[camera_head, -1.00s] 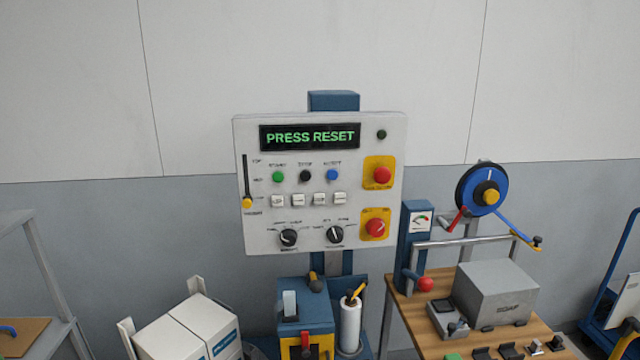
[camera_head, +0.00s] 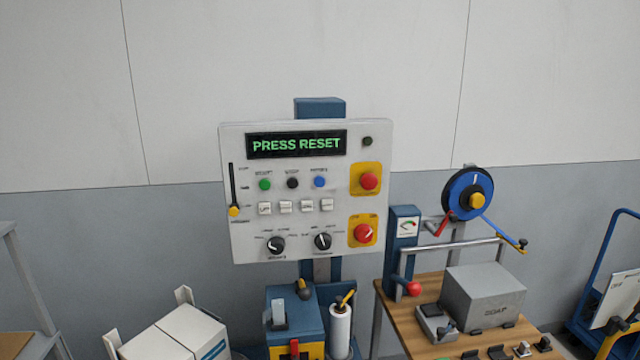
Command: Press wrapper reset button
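The wrapper's white control panel (camera_head: 340,215) stands upright in the middle, and its display (camera_head: 296,144) reads "PRESS RESET" in green. Below the display is a row with a green button (camera_head: 264,184), a black button (camera_head: 292,183) and a blue button (camera_head: 319,182); the blue one's label looks like "RESET" but is blurred. Two red buttons on yellow plates, an upper one (camera_head: 369,181) and a lower one (camera_head: 363,233), sit at the panel's right. Neither of my grippers shows in the head view.
Below the panel are a blue unit (camera_head: 290,325) and a white roll (camera_head: 340,330). A wooden bench (camera_head: 405,325) at the right holds a grey box (camera_head: 485,293) and a blue reel (camera_head: 467,193). White cartons (camera_head: 180,335) stand at lower left. The space before the panel looks clear.

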